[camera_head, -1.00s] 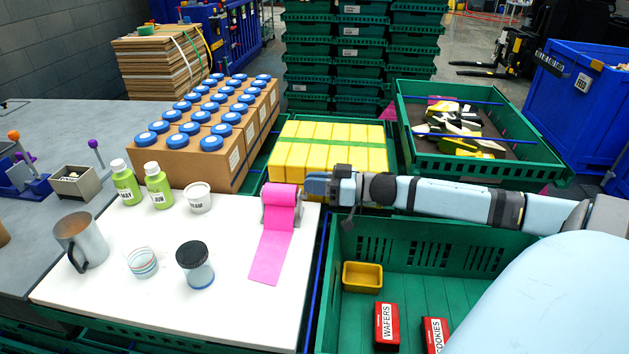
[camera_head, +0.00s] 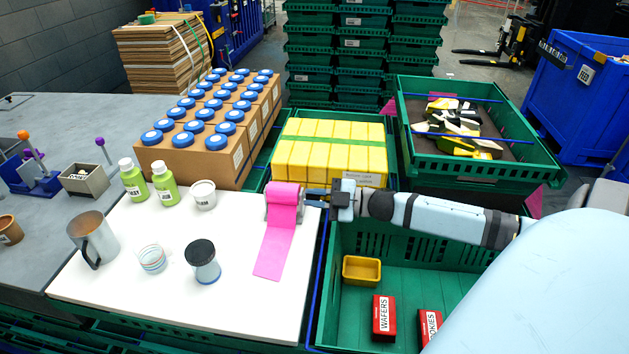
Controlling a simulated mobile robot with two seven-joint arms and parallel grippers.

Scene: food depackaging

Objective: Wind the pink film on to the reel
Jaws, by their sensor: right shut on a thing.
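The pink film (camera_head: 277,244) hangs from the reel in a flat strip. Its free end lies on the white board. The reel (camera_head: 269,205) stands at the right edge of the board, with pink film around its drum. My right gripper (camera_head: 313,196) reaches in from the right. It is shut at the reel's right side, on what seems to be its crank handle; the handle itself is hidden by the fingers. My left gripper is not in view.
The white board (camera_head: 120,285) also holds a metal mug (camera_head: 95,240), a clear cup (camera_head: 152,258), a dark-lidded jar (camera_head: 203,263), two green bottles (camera_head: 165,184) and a white tub (camera_head: 203,194). Yellow packs (camera_head: 325,160) stand behind the reel. A green crate (camera_head: 395,275) lies under my right arm.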

